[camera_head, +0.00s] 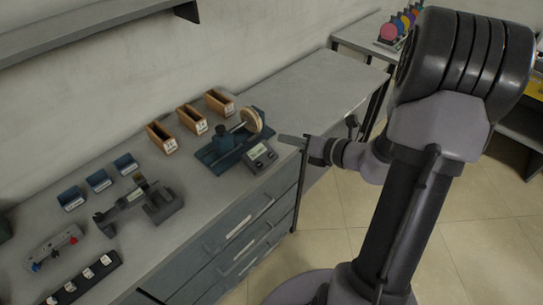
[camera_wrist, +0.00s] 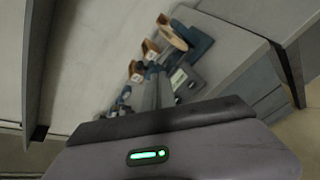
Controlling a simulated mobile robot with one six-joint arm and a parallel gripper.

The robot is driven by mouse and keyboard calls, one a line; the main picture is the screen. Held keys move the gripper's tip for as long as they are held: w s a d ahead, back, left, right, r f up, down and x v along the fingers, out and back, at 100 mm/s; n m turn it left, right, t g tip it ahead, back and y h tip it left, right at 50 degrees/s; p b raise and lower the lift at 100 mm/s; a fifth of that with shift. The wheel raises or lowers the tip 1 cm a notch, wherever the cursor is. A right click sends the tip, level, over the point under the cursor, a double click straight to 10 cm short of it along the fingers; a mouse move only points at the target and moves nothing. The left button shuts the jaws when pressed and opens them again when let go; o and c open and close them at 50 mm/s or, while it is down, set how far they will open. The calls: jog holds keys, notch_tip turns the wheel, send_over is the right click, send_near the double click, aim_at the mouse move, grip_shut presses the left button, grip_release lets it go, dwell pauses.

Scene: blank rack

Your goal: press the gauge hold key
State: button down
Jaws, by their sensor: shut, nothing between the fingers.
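The gauge (camera_head: 261,156) is a small grey box with a pale display, near the front edge of the bench. It also shows in the wrist view (camera_wrist: 181,80), just right of my fingers. Its keys are too small to tell apart. My gripper (camera_head: 284,138) is shut and empty. Its fingertips point left, above and to the right of the gauge in the head view, and appear apart from it. In the wrist view my gripper (camera_wrist: 158,80) points toward the gauge area.
A blue fixture with a tan disc (camera_head: 251,120) stands right behind the gauge. Several wooden bins (camera_head: 161,138) and blue bins (camera_head: 72,198) line the back. A dark clamp-like device (camera_head: 160,203) sits left. The bench's right end (camera_head: 310,85) is clear.

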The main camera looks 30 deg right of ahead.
aim_at(271, 155)
jog(key=w+a+f+b, duration=0.1)
jog(key=w+f+b, duration=0.2)
jog(key=f+b, duration=0.2)
jog(key=shift+f+b, duration=0.35)
jog(key=shift+f, duration=0.8)
jog(key=shift+a, duration=0.1)
dwell(0.9)
jog(key=shift+w+f, duration=0.25)
jog(key=shift+f, duration=0.15)
jog(key=shift+w+a+f+b, duration=0.1)
jog(key=shift+f+b, duration=0.2)
jog(key=shift+b, duration=0.05)
dwell(0.4)
jog(key=shift+r, duration=0.15)
jog(key=shift+s+r+p, duration=0.3)
jog(key=shift+r+p, duration=0.25)
jog(key=shift+p, duration=0.15)
jog(key=shift+r, duration=0.1)
